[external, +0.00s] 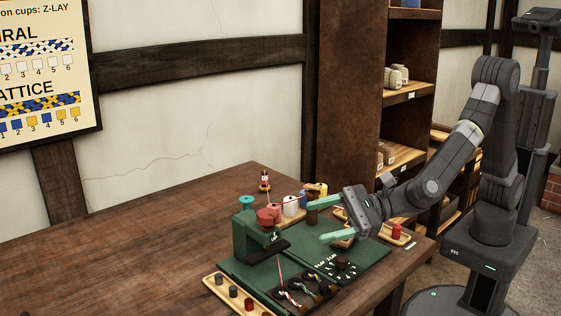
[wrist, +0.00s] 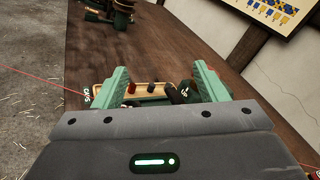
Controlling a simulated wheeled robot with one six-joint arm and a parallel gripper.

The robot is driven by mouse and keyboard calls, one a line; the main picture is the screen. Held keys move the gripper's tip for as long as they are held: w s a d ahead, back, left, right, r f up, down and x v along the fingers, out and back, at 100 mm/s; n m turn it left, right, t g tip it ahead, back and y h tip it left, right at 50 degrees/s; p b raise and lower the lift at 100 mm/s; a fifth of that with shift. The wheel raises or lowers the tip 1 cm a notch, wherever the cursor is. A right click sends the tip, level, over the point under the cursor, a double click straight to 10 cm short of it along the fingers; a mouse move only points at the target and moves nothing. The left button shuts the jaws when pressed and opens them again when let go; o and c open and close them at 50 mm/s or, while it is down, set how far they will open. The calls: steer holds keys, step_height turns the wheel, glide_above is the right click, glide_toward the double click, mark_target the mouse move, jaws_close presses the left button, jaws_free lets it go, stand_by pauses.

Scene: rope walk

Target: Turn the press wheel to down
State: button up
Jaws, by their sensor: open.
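The green press (external: 250,240) stands on a green board on the table in the external view. A small teal wheel (external: 247,201) sits on its top, and a red round part (external: 267,216) is beside it. I take the teal wheel to be the press wheel; its turned position cannot be read. My gripper (external: 317,220) is open, its two mint-green fingers pointing left toward the press, with a gap between them and the wheel. In the wrist view my gripper (wrist: 161,72) also shows spread fingers; the press is largely hidden there and the wheel cannot be made out.
A wooden tray with several small cylinders (external: 233,291) lies at the front left; a tray (wrist: 142,87) also shows beyond the fingers in the wrist view. Dark hooks with strands (external: 298,295) and a dark knob (external: 343,262) are on the board. Spools stand behind. The table's left is clear.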

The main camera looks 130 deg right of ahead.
mark_target(268, 213)
steer(key=s+d+f+m+g+h+b, duration=0.1)
steer(key=s+d+f+m+g+h, duration=0.25)
steer(key=m, duration=0.55)
steer(key=shift+t+h, duration=0.55)
steer(key=shift+h, duration=0.2)
steer(key=x, duration=0.4)
steer(key=p+x, duration=0.1)
steer(key=x, duration=0.3)
steer(key=p+x, duration=0.1)
steer(key=x, duration=0.4)
steer(key=shift+s+d+r, duration=0.25)
steer(key=shift+s+r, duration=0.05)
steer(key=shift+s, duration=0.05)
steer(key=shift+c, duration=0.3)
steer(key=c, duration=0.9)
